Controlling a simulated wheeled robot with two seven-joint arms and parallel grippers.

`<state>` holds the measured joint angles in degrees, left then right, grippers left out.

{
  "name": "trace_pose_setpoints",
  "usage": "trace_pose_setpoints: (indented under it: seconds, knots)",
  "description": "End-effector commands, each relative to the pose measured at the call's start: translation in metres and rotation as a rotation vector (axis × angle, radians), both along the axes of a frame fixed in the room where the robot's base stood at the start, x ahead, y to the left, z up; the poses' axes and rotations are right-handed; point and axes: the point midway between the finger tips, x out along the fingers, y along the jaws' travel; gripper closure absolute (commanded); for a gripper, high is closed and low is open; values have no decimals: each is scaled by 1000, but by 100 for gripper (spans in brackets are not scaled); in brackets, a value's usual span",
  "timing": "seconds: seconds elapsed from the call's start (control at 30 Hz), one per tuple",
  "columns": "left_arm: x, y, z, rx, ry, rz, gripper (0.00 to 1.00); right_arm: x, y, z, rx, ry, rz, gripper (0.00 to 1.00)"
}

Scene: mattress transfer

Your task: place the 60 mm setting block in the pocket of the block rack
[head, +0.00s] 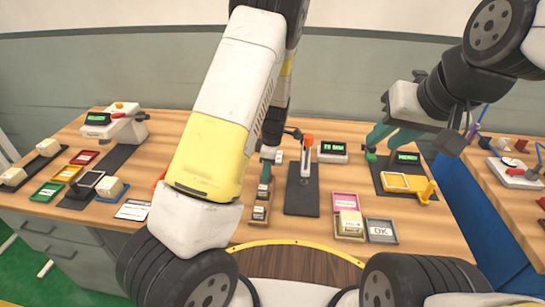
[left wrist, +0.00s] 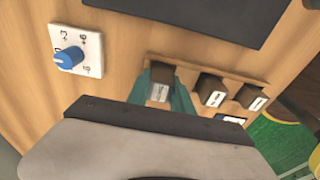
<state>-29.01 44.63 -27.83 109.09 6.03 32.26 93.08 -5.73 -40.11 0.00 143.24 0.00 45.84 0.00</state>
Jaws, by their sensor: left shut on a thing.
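My left gripper (head: 266,172) reaches down over the bench beside the block rack. In the left wrist view its teal fingers (left wrist: 162,97) are shut on a dark block with a white label (left wrist: 160,88), taken to be the 60 mm setting block; the label is too small to read. The held block is in line with two other dark labelled blocks (left wrist: 213,90) in the wooden block rack (left wrist: 226,74). I cannot tell whether it is seated in a pocket or just above it. My right gripper (head: 384,148) has its teal fingers apart, above the right side of the bench.
A dial plate with a blue knob (left wrist: 68,59) lies near the rack. A dark mat with an upright device (head: 303,190) is right of my left gripper. Pink (head: 345,199) and grey "OK" (head: 381,231) trays stand front right. Coloured trays (head: 68,173) are at left.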

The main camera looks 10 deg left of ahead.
Motion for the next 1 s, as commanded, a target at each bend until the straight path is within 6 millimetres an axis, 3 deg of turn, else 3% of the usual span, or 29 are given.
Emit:
trace_pose_setpoints:
  seconds: [0.07, 0.1, 0.2, 0.5, 0.63, 1.0]
  knots:
    - [0, 0, -2, 0, 0, 0, 100, 0, 0, 0, 0, 0, 0, 71]
    - [0, 0, -3, 0, 1, 0, 67, 0, 0, 0, 0, 0, 0, 71]
    - [0, 0, -2, 0, 1, 0, 51, 0, 0, 0, 0, 0, 0, 71]
    - [0, 0, -1, 0, 0, 0, 51, 0, 0, 0, 0, 0, 0, 71]
    - [1, -1, 9, 0, -2, -1, 51, 0, 0, 0, 0, 0, 0, 71]
    - [1, -11, 84, -2, -4, -2, 51, 0, 0, 0, 0, 0, 0, 71]
